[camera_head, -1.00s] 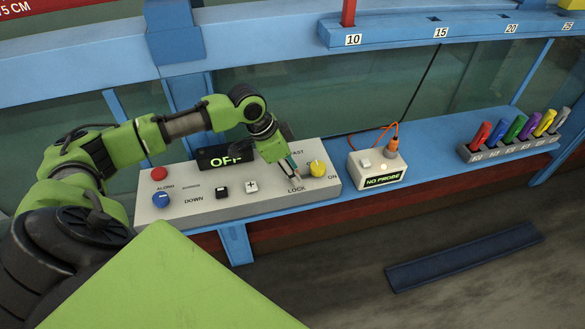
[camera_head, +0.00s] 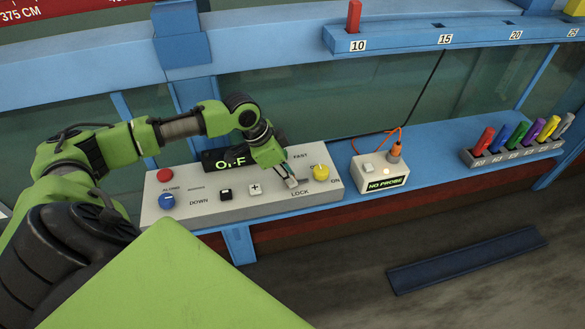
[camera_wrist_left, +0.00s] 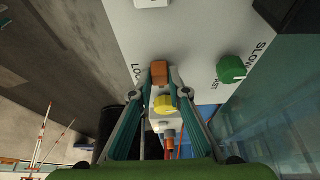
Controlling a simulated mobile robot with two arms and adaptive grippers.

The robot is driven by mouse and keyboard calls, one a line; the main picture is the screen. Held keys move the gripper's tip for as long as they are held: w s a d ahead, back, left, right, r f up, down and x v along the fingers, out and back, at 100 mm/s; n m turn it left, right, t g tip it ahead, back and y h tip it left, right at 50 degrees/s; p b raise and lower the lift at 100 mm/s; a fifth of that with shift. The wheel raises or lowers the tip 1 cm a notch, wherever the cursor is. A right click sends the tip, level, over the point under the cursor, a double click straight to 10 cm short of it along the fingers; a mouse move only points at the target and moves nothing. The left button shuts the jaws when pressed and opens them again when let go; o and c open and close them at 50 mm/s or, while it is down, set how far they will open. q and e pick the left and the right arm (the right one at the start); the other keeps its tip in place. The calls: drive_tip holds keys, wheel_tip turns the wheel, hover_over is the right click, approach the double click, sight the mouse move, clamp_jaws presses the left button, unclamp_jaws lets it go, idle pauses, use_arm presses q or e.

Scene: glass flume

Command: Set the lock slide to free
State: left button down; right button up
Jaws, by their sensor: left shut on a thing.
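The grey control panel (camera_head: 262,205) lies on the blue shelf. My left gripper (camera_head: 291,183) points down at it just above the printed word LOCK, left of the yellow knob (camera_head: 321,172). In the left wrist view the orange-brown lock slide (camera_wrist_left: 159,75) is between the two fingertips of my left gripper (camera_wrist_left: 159,71), which are shut on it. The lettering beside it is partly covered, and I cannot read which position the slide is in. In the head view the fingers hide the slide. My right gripper is not in view.
A green knob (camera_wrist_left: 231,69) is close to the fingers. The panel also has a red button (camera_head: 165,175), a blue knob (camera_head: 167,201) and an OFF display (camera_head: 226,161). A NO PROBE box (camera_head: 381,171) stands to the right. The glass wall rises behind.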

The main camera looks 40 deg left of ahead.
use_arm(q)
drive_tip(key=shift+s+a, duration=0.1)
drive_tip(key=c, duration=2)
unclamp_jaws()
drive_tip(key=shift+c, duration=0.2)
drive_tip(key=shift+o, duration=0.6)
drive_tip(key=shift+s, duration=0.1)
drive_tip(key=shift+a+r, duration=0.1)
drive_tip(key=shift+r, duration=0.05)
drive_tip(key=shift+a+r, duration=0.1)
drive_tip(key=shift+r, duration=0.3)
drive_tip(key=v, duration=1.1)
drive_tip(key=shift+s, duration=0.15)
drive_tip(key=shift+f, duration=0.15)
